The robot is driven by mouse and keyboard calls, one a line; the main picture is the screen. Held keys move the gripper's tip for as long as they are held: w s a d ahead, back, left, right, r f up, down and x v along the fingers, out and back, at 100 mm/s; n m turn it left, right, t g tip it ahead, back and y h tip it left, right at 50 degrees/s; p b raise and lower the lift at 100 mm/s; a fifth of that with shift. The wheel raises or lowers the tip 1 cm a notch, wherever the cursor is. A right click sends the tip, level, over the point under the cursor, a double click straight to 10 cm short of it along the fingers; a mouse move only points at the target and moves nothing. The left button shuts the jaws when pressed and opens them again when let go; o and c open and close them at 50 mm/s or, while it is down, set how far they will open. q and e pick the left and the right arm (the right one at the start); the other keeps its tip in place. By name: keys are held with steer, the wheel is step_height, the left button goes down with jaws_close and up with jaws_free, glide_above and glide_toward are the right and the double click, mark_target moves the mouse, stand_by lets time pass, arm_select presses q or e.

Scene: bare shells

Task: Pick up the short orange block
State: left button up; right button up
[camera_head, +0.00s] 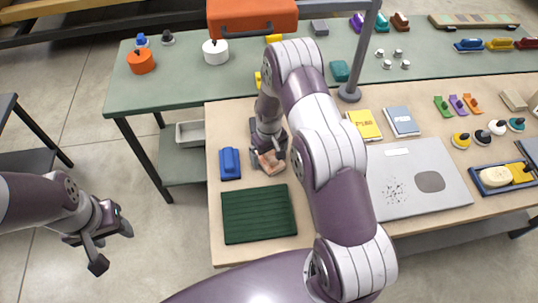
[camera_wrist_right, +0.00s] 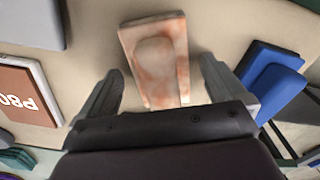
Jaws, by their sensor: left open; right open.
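A short block (camera_head: 268,163) with a mottled orange and pale surface lies on the wooden table, partly hidden by my right gripper (camera_head: 270,155). In the right wrist view the block (camera_wrist_right: 157,58) shows a rounded raised patch on top. My right gripper (camera_wrist_right: 163,85) is open, with one finger on each side of the block's near end. I see gaps between the fingers and the block; I cannot tell their height above the table. My left gripper (camera_head: 112,247) is open and empty, off the table's left side over the floor.
A blue block (camera_head: 230,163) lies close left of the orange block; it is at the right of the wrist view (camera_wrist_right: 272,80). A dark green ridged mat (camera_head: 258,214) lies in front. A yellow box (camera_head: 365,125) and grey plate (camera_head: 418,180) are to the right. A post (camera_head: 358,55) stands behind.

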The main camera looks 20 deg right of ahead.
steer(key=c, duration=1.3)
steer(key=shift+r, duration=0.4)
step_height(320, 180, up, 3)
steer(key=shift+f+b, duration=0.1)
steer(key=shift+b, duration=0.75)
steer(key=s+d+r+b, duration=0.2)
steer(key=s+d+r, duration=0.2)
steer(key=d+r, duration=0.3)
steer(key=d, duration=0.3)
steer(key=shift+s+d+r+b, duration=0.25)
steer(key=shift+s+d+b, duration=0.05)
steer(key=shift+s+d, duration=0.05)
